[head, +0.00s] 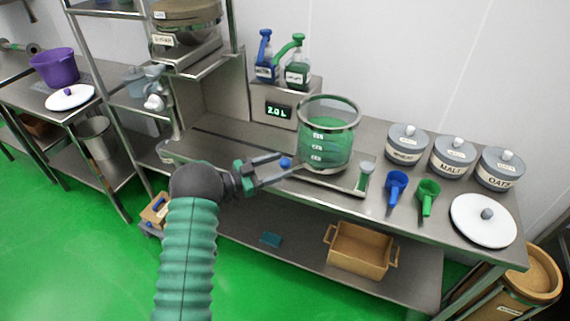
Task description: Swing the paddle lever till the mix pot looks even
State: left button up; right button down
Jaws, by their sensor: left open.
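The mix pot appears to be the clear, green-tinted vessel (328,150) with white level marks, standing on the steel counter. Its contents look green, but I cannot tell how even they are. My left gripper (286,168) is open, left of the pot's base, with its fingers pointing right toward it. A small blue knob (286,162) shows at the fingertips; I cannot tell whether they touch it. A short upright green-and-clear piece (365,178) stands at the right end of a metal bar in front of the pot. I cannot tell which part is the paddle lever. My right gripper is out of view.
Lidded jars (453,157), a blue scoop (396,186), a green scoop (428,195) and a white lid (483,221) lie to the right. A box (358,251) sits on the lower shelf.

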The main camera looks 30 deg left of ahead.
pick_arm(q)
jog(key=v, duration=1.4)
jog(key=shift+a, duration=0.2)
jog(key=shift+s, duration=0.1)
